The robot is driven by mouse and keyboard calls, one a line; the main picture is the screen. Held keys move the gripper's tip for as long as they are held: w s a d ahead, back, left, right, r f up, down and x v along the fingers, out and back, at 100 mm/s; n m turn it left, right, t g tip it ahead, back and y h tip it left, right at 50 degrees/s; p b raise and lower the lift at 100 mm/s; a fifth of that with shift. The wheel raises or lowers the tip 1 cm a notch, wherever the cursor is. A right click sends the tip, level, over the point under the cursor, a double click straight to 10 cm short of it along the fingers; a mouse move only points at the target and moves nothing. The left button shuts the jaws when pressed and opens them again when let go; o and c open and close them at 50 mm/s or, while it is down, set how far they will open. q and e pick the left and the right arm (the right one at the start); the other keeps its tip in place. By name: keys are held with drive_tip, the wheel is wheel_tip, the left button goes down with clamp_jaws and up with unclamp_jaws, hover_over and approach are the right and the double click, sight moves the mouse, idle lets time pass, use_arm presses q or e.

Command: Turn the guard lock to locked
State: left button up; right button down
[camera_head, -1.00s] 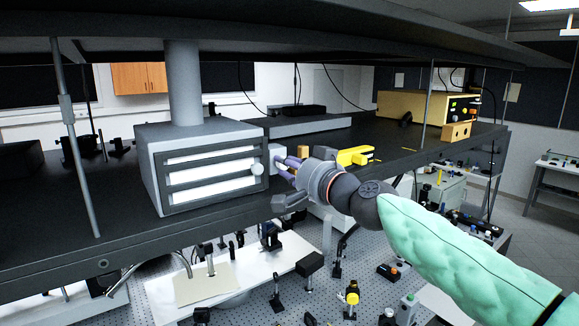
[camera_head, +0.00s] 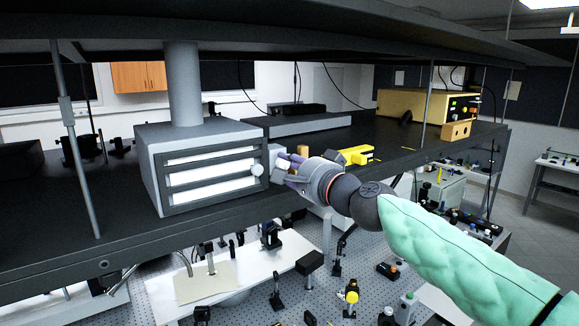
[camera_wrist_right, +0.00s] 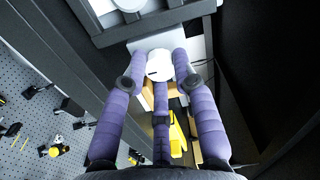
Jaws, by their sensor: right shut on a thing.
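The guard lock (camera_head: 276,152) is a small light-grey block at the right side of a grey box with a slatted white front (camera_head: 212,180). In the right wrist view its round white knob (camera_wrist_right: 160,66), with a short dark mark, sits on a pale plate. My right gripper (camera_head: 284,165) comes in from the right, and its purple fingers close around the knob. It also shows in the wrist view (camera_wrist_right: 159,75), shut on the knob. The fingers hide part of the lock in the head view. My left gripper is not in view.
The grey box stands on a dark shelf (camera_head: 80,215) under another shelf. A yellow device (camera_head: 357,155) lies behind my right gripper. A beige instrument (camera_head: 430,105) stands farther right. Below is a perforated optics table (camera_head: 250,308) with several mounts.

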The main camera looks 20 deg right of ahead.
drive_tip(key=shift+a+f, duration=0.1)
drive_tip(key=shift+f, duration=0.1)
drive_tip(key=c, duration=1)
unclamp_jaws()
drive_tip(key=shift+w, duration=0.15)
drive_tip(key=shift+r, duration=0.15)
drive_tip(key=shift+s+d, duration=0.25)
drive_tip(key=shift+s, duration=0.3)
drive_tip(key=v, duration=1.1)
drive_tip(key=shift+a, duration=0.15)
drive_tip(key=shift+w, duration=0.1)
